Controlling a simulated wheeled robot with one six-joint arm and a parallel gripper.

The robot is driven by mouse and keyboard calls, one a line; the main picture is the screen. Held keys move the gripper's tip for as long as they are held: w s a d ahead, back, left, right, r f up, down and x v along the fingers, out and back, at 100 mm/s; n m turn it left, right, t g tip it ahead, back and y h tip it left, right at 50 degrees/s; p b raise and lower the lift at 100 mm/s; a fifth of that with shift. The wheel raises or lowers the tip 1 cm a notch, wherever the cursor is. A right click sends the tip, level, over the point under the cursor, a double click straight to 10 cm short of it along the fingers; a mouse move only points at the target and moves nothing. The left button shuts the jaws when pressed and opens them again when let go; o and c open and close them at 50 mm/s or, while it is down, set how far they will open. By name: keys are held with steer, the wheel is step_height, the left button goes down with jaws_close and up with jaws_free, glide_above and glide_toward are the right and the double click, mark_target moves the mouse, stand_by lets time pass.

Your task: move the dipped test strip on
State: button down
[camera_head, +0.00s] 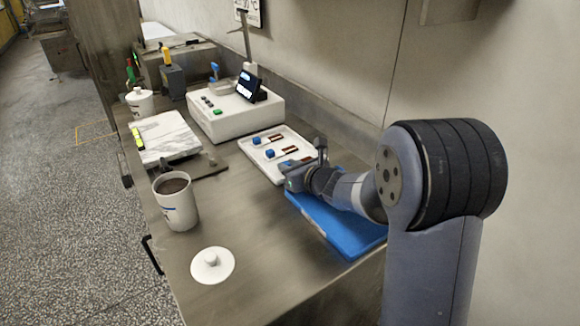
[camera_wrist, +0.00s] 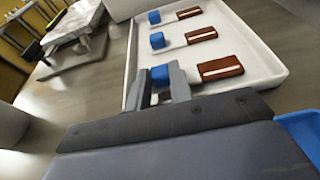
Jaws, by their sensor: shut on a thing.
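A white tray (camera_head: 257,166) holds three test strips, each with a blue grip block and a brown dipped end. In the wrist view, my gripper (camera_wrist: 160,86) is shut on the blue block of the nearest strip (camera_wrist: 220,68). That strip's brown end points right and lies in or just above the tray (camera_wrist: 268,79); I cannot tell which. The middle strip (camera_wrist: 201,34) and the far strip (camera_wrist: 189,12) lie beyond it, untouched. In the head view, my gripper (camera_head: 296,173) is at the tray's near end and hides the held strip's block.
A blue mat or tray (camera_head: 335,230) lies under my arm. A white machine with a dark screen (camera_head: 235,112) stands behind the white tray. A brown-filled cup (camera_head: 176,202), a white lid (camera_head: 212,265) and a marble slab (camera_head: 163,136) are at left.

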steer(key=shift+f, duration=0.25)
steer(key=c, duration=1.2)
jaws_free()
steer(key=shift+d, duration=0.1)
